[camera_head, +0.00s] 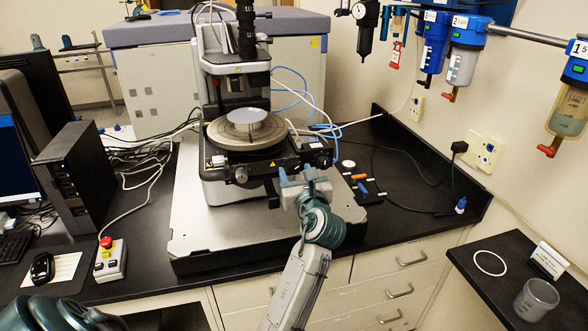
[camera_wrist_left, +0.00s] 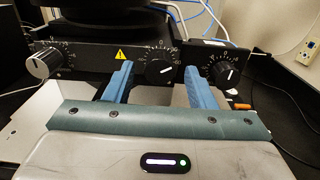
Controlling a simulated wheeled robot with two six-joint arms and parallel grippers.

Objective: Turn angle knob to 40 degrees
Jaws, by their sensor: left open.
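My left gripper (camera_head: 301,175) is in front of the profiler's front panel, its two blue fingers apart and empty. In the left wrist view, the open gripper (camera_wrist_left: 157,78) faces a black middle knob (camera_wrist_left: 160,72) with a white pointer line and a printed scale. That knob shows between the fingers, with no visible contact. A second black knob (camera_wrist_left: 228,73) with a scale is right of the right finger. A silver knob (camera_wrist_left: 41,63) with a scale is at the far left. Labels are too small to read, so I cannot tell which is the angle knob. My right gripper is not seen.
The stylus profiler's round stage (camera_head: 228,139) carries a silver disc, above the panel. A grey base plate (camera_head: 205,232) lies under it. Small tools (camera_head: 360,184) lie right of the gripper. A control box with a red button (camera_head: 108,258) stands at left.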

